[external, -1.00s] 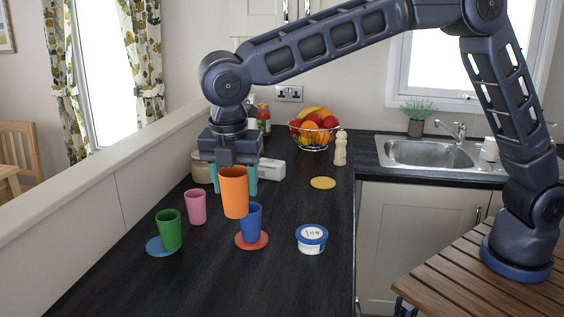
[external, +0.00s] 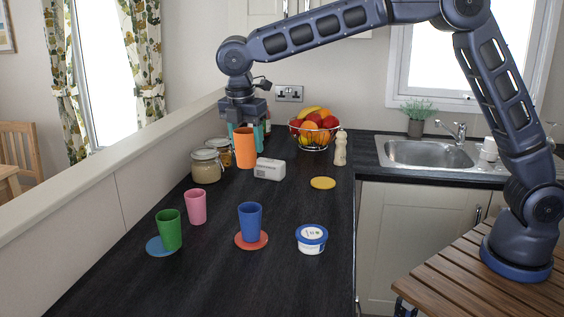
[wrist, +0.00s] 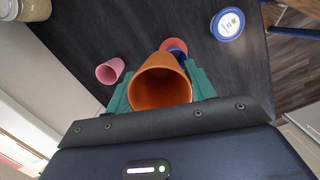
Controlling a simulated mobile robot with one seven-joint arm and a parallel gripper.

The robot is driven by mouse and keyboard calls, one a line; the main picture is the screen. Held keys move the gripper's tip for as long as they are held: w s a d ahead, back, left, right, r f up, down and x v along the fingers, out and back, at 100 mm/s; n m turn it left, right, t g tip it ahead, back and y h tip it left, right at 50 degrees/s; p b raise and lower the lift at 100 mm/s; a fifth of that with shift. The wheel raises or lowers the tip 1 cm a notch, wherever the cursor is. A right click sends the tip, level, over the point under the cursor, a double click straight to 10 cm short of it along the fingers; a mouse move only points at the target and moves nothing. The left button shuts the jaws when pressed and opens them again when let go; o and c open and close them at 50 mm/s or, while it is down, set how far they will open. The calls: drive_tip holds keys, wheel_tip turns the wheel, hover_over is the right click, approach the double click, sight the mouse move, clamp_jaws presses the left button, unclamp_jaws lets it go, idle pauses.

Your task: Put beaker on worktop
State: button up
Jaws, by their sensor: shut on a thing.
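My gripper (external: 246,130) is shut on an orange beaker (external: 245,150), held upright between its teal fingers. The beaker is at the back of the dark worktop (external: 305,205), beside a white box. I cannot tell whether its base touches the worktop. In the wrist view the orange beaker (wrist: 160,88) shows its open, empty mouth between the fingers. A blue beaker (external: 250,222) stands on a red coaster (external: 236,240). A green beaker (external: 169,232) stands on a blue coaster (external: 155,248). A pink beaker (external: 196,206) stands directly on the worktop.
A white box (external: 270,169), glass jars (external: 206,167), a fruit basket (external: 315,130) and a pepper mill (external: 340,149) stand near the beaker. A yellow coaster (external: 323,183) and a white tub (external: 312,241) are nearer the right edge. The worktop's middle is clear.

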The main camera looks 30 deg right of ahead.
drive_tip(key=w+d+m, duration=0.2)
drive_tip(key=w+d, duration=0.5)
drive_tip(key=d, duration=0.3)
drive_tip(key=w+d+m+g, duration=0.1)
drive_tip(key=w+d+m, duration=0.2)
drive_tip(key=w+d, duration=0.5)
drive_tip(key=w+d+m, duration=0.2)
drive_tip(key=w+d, duration=0.3)
drive_tip(key=d, duration=0.7)
drive_tip(key=w+d+m+g, duration=0.15)
drive_tip(key=d+m, duration=0.25)
drive_tip(key=d, duration=1.3)
drive_tip(key=w+d+m+t, duration=0.1)
drive_tip(key=w+d+m, duration=0.15)
drive_tip(key=d, duration=1.45)
drive_tip(key=shift+m+g, duration=0.25)
drive_tip(key=shift+m, duration=0.2)
drive_tip(key=f, duration=1.9)
drive_tip(key=shift+s+d+f, duration=0.15)
drive_tip(key=shift+s+f, duration=0.15)
drive_tip(key=shift+f, duration=0.1)
drive_tip(key=shift+f, duration=0.1)
drive_tip(key=o, duration=0.7)
drive_tip(key=shift+c, duration=0.2)
drive_tip(key=o, duration=0.3)
